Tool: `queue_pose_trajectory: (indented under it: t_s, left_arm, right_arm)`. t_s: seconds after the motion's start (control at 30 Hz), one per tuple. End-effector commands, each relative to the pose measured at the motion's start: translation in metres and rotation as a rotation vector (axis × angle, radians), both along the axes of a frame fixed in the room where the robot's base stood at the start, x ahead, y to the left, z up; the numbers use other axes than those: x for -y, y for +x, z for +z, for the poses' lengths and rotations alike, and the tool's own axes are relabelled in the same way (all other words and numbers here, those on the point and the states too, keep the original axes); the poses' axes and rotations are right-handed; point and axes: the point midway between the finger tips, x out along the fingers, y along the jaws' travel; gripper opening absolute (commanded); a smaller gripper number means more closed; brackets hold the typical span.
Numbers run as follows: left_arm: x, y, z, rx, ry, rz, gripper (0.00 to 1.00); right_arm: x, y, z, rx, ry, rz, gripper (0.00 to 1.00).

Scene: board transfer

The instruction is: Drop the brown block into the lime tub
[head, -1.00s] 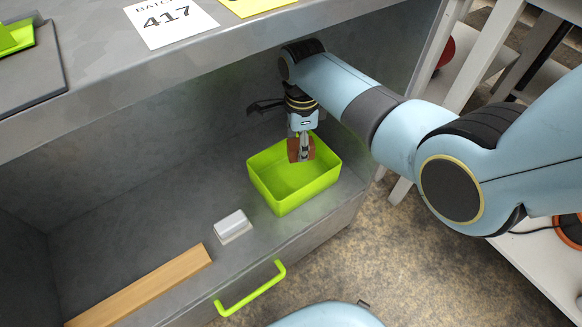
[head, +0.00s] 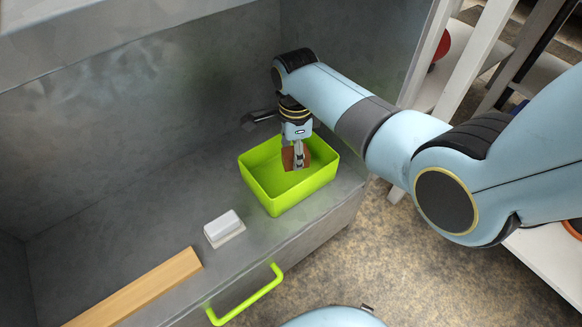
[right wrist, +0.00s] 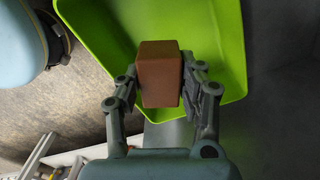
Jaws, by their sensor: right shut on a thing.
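My right gripper (head: 297,160) points down over the tub and is shut on the brown block (head: 287,158). In the head view the block shows against the tub's inside, and I cannot tell its exact height. In the right wrist view the brown block (right wrist: 160,75) sits between the two fingers (right wrist: 160,92), with the lime tub (right wrist: 220,45) behind it. My left gripper is not in view.
A white block (head: 223,228) lies on the grey surface left of the tub. A wooden strip (head: 140,292) lies at the front left. A lime handle (head: 247,297) is on the front. A white shelf (head: 480,60) stands at the right.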

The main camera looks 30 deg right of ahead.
Motion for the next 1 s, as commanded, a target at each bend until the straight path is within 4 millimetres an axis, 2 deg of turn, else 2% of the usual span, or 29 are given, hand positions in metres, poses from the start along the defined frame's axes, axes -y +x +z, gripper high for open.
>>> queue_pose_trajectory:
  t_s: [0.13, 0.17, 0.37, 0.6, 0.73, 0.87, 1.0]
  left_arm:
    - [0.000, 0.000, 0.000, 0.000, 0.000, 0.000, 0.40]
    - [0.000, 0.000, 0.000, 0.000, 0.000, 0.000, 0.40]
    - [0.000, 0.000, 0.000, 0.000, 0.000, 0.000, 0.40]
    - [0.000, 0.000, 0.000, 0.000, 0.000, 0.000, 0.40]
    - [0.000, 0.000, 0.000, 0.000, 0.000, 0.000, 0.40]
    - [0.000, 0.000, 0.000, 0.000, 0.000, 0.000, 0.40]
    - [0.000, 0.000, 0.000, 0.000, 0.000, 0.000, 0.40]
  right_arm:
    - [0.000, 0.000, 0.000, 0.001, 0.000, 0.000, 0.04]
    - [0.000, 0.000, 0.000, 0.001, 0.000, 0.000, 0.41]
    - [0.000, 0.000, 0.000, 0.000, 0.000, 0.000, 0.65]
    - [0.000, 0.000, 0.000, 0.000, 0.000, 0.000, 0.65]
    - [0.000, 0.001, 0.009, 0.001, 0.000, 0.000, 0.65]
    - [0.000, 0.001, 0.032, 0.004, 0.000, 0.000, 0.65]
    - [0.000, 0.001, 0.065, 0.004, 0.001, 0.000, 0.65]
